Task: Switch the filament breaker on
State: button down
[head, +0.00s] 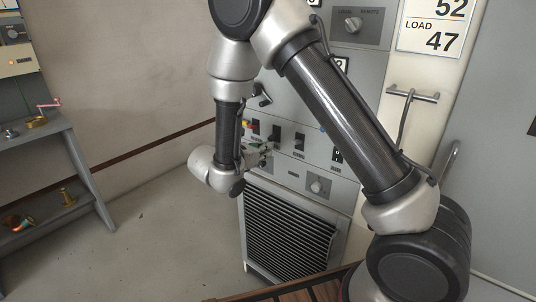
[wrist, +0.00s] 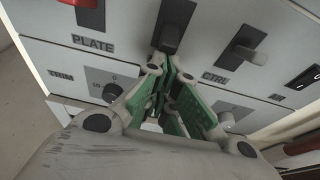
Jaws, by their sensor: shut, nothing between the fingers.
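The middle breaker (wrist: 171,35), a black toggle on the grey panel, stands just beyond my fingertips in the wrist view. Its label is hidden behind my gripper, so I cannot read whether it is the filament breaker. It also shows in the head view (head: 276,132). The breaker to its left is marked PLATE (wrist: 90,14); the one to its right is marked CTRL (wrist: 241,48). My gripper (wrist: 170,70), with green finger pads, is shut and empty, its tips just below the middle toggle. I cannot tell whether they touch it, or the toggle's position.
A TRIM knob (wrist: 104,83) and another knob (wrist: 227,118) sit below the breakers. A louvred grille (head: 290,233) is under the panel. A handle (head: 413,95) sticks out at right. A shelf (head: 45,185) stands at left; floor between is clear.

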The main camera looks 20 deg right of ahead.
jog(key=shift+s+a+r+g+y, duration=0.1)
jog(key=shift+r+g+y, duration=0.3)
jog(key=shift+y, duration=0.15)
jog(key=shift+s+a+r+g+y, duration=0.1)
jog(key=shift+r+g+y, duration=0.3)
jog(key=shift+y, duration=0.15)
jog(key=shift+w+r, duration=0.15)
jog(key=shift+r, duration=0.65)
